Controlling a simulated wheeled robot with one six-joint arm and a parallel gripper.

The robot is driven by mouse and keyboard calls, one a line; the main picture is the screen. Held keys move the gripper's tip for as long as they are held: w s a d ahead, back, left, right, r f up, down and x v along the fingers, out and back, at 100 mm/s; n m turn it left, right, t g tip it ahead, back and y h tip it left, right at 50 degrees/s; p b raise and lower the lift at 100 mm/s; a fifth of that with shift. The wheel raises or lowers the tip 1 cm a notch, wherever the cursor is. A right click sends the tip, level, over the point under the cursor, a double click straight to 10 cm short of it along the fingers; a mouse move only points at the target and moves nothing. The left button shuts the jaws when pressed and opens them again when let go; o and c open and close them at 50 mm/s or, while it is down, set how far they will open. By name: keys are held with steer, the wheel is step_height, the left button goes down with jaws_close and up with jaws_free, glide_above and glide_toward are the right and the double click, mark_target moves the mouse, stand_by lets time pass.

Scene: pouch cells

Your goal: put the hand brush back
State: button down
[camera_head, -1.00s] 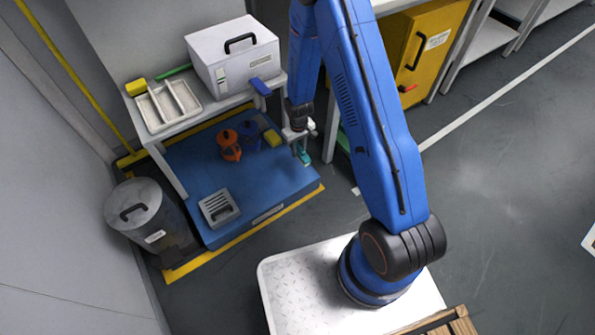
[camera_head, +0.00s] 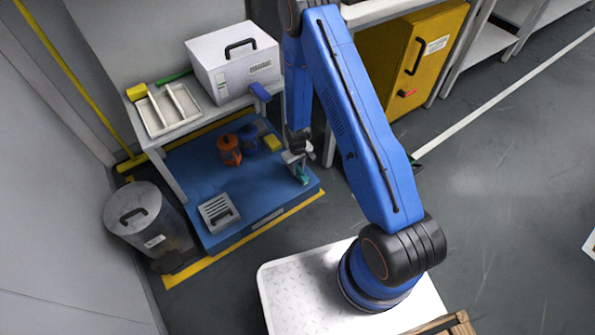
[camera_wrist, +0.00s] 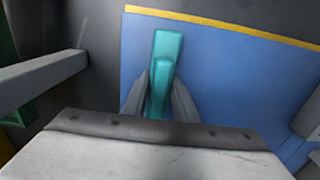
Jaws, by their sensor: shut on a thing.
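My gripper (camera_head: 298,160) is over the right part of the blue platform (camera_head: 190,170). It is shut on a teal object, which appears to be the hand brush (camera_head: 303,175). In the wrist view the teal brush (camera_wrist: 163,70) stands between the two grey fingers (camera_wrist: 160,100), its far end pointing toward the platform's yellow-edged side. Its near part is hidden by the gripper body. I cannot tell whether it touches the platform.
An orange container (camera_head: 229,150), a blue container (camera_head: 249,138), a yellow block (camera_head: 272,143) and a grey slotted tray (camera_head: 218,212) stand on the platform. A shelf carries a white box (camera_head: 222,75) and a divided tray (camera_head: 170,112). A metal bin (camera_head: 140,225) stands left.

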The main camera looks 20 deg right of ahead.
steer(key=shift+f, duration=0.35)
steer(key=shift+f, duration=0.1)
steer(key=c, duration=1.4)
jaws_free()
